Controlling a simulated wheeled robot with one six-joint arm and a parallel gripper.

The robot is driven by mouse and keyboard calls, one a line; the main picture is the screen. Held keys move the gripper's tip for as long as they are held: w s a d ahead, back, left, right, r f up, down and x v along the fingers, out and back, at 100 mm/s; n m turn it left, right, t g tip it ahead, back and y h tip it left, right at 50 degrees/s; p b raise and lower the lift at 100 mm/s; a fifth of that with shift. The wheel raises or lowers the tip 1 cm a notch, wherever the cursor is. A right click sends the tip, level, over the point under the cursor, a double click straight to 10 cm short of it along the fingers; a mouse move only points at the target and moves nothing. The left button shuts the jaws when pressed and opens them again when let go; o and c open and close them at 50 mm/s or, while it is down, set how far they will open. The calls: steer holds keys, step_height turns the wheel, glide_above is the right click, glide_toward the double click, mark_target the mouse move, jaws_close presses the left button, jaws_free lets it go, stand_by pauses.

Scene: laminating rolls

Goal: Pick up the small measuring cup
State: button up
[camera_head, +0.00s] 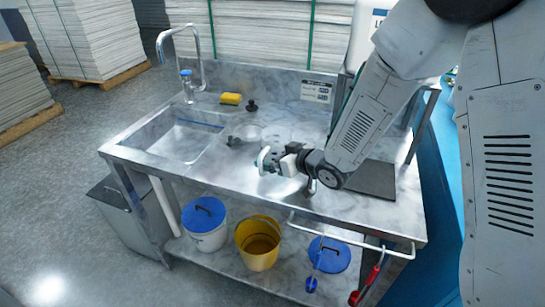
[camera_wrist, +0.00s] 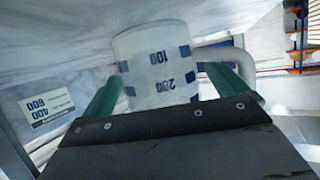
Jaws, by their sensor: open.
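The small measuring cup (camera_wrist: 152,65) is white and translucent, with blue marks reading 100 and 200 and a handle (camera_wrist: 240,68) on the right in the wrist view. It appears upside down there. My gripper (camera_wrist: 163,82) is open, with one green finger to each side of the cup's near part. I cannot tell whether either finger touches it. In the head view my gripper (camera_head: 268,160) is low over the middle of the metal counter (camera_head: 215,180). The cup cannot be made out clearly there.
A sink (camera_head: 182,138) with a tall faucet (camera_head: 205,62) is on the left. A yellow sponge (camera_head: 231,99) and a dark knob-like item (camera_head: 252,106) lie behind my gripper. A sign (camera_head: 316,91) is on the backsplash. Buckets, including a yellow one (camera_head: 258,243), stand on the lower shelf.

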steer(key=c, duration=1.1)
steer(key=shift+r, duration=0.1)
